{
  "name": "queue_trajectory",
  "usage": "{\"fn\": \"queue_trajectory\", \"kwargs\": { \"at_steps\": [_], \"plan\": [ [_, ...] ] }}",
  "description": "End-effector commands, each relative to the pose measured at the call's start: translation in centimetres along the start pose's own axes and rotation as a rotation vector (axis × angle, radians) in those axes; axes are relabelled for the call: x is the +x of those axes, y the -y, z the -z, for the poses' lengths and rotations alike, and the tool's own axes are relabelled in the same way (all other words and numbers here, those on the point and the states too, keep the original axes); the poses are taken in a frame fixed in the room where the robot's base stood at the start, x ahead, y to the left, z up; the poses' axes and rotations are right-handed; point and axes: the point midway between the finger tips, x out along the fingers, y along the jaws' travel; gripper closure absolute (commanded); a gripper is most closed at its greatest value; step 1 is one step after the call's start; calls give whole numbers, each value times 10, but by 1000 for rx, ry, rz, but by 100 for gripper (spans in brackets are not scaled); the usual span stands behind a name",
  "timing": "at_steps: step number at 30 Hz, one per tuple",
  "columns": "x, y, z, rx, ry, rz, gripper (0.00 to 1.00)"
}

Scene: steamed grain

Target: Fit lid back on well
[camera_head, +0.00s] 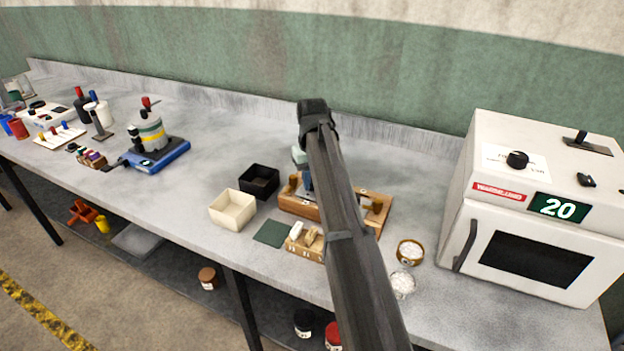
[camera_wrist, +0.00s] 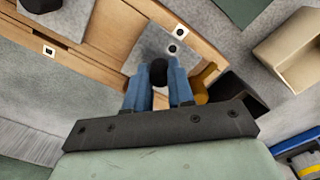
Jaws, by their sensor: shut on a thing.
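In the wrist view, my gripper (camera_wrist: 158,76) has its blue fingers closed on the black knob (camera_wrist: 158,70) of a square grey lid (camera_wrist: 153,42). In the head view, the wooden block (camera_head: 296,207) is partly behind my arm, and my gripper (camera_head: 307,183) is mostly hidden there.
A second grey piece with a black knob (camera_wrist: 40,4) sits farther along the block. A brass-coloured post (camera_wrist: 208,80) stands close beside the fingers. A cream box (camera_head: 232,209), black box (camera_head: 259,181) and green mat (camera_head: 271,233) are left of the block; an oven (camera_head: 535,200) is right.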

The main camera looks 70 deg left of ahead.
Motion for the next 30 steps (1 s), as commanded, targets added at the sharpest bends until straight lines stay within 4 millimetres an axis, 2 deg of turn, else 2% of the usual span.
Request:
{"fn": "queue_trajectory", "kwargs": {
  "at_steps": [29, 30],
  "plan": [
    [10, 0, 0, 0, 0, 0, 100],
    [10, 0, 0, 0, 0, 0, 74]
  ]
}}
